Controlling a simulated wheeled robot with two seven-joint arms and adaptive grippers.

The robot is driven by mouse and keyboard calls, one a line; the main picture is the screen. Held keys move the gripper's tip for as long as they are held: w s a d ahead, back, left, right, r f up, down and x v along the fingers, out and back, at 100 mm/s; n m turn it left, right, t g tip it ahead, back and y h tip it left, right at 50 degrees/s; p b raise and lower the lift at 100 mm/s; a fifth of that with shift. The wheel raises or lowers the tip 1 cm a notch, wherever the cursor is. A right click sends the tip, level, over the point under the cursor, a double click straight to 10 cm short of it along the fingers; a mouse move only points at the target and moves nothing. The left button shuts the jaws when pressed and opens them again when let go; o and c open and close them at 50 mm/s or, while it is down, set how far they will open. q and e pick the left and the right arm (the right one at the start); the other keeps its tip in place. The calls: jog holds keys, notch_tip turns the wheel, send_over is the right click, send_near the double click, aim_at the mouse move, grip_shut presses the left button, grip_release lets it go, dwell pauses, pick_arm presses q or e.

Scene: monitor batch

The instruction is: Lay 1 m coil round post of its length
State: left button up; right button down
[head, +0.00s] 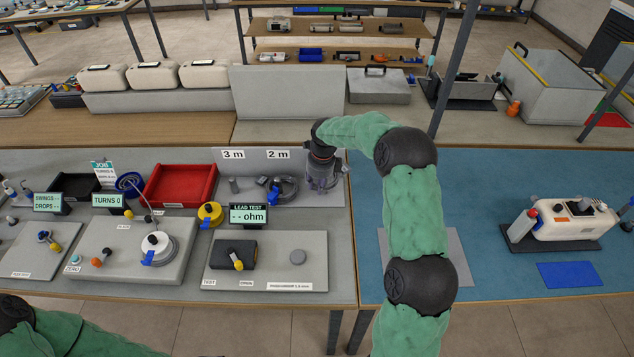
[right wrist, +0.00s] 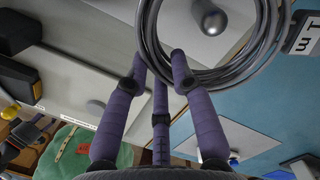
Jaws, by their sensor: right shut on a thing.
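My right gripper (head: 324,186) is at the right end of the rack, past the "2 m" label, low over its shelf. In the right wrist view its purple fingers (right wrist: 157,66) are shut on a grey cable coil (right wrist: 150,40). A "1 m" label (right wrist: 303,35) stands beside the coil. A grey round-topped post (right wrist: 209,17) shows inside the coil's ring; whether the coil rests down around it I cannot tell. In the head view the gripper hides most of this coil and post. My left gripper is out of view; only part of its arm shows at bottom left.
A coil (head: 286,188) with a blue clip lies at the "2 m" place. A bare post (head: 233,186) stands under "3 m". A lead-test display (head: 248,215), a yellow reel (head: 210,214) and a red tray (head: 180,185) are to the left.

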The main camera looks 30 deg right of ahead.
aim_at(316, 204)
jog(key=shift+f+b, duration=1.7)
jog(key=shift+f, duration=1.55)
jog(key=shift+f, duration=0.25)
jog(key=c, duration=1)
grip_release()
jog(key=r, duration=0.4)
jog(key=s+r, duration=0.1)
jog(key=r, duration=0.7)
jog(key=shift+s+d, duration=0.15)
jog(key=shift+d, duration=0.15)
